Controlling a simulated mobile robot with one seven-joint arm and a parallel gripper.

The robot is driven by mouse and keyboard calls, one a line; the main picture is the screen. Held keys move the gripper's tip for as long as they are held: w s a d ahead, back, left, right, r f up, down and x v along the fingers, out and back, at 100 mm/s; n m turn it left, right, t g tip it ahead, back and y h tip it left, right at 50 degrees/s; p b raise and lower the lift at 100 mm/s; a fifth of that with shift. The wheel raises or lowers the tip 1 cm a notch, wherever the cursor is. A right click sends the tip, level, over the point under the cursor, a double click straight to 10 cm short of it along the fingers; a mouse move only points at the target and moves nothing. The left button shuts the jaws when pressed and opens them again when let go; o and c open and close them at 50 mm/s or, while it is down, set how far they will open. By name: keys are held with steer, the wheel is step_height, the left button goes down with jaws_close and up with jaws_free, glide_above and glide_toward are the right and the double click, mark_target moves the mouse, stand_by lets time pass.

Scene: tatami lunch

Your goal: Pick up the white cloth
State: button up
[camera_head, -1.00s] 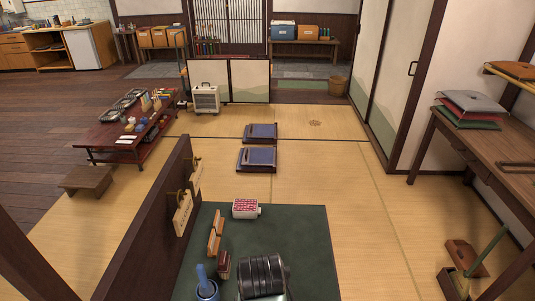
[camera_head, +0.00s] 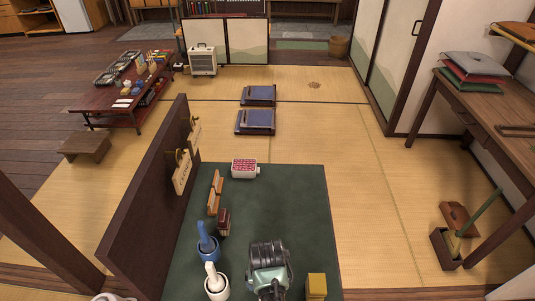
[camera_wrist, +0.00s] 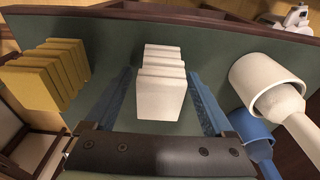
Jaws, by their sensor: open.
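The white cloth (camera_wrist: 162,92) shows in the wrist view as a stack of white folded layers on a dark green surface (camera_wrist: 110,40). My gripper (camera_wrist: 160,74) is open. Its two blue fingers lie on either side of the white stack, with a gap visible on each side. I cannot tell how high the fingers are above the surface. In the head view my arm (camera_head: 268,258) reaches down over the green table (camera_head: 295,210) and hides the white cloth and the fingertips.
A yellow folded stack (camera_wrist: 48,75) lies left in the wrist view; it is at right in the head view (camera_head: 316,286). A white mortar (camera_wrist: 262,78) and a blue one (camera_wrist: 250,128) stand close on the other side. A red-and-white box (camera_head: 244,168) sits at the table's far edge.

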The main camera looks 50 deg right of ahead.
steer(key=shift+f, duration=0.35)
steer(key=shift+c, duration=0.3)
jaws_close()
steer(key=shift+r, duration=5.05)
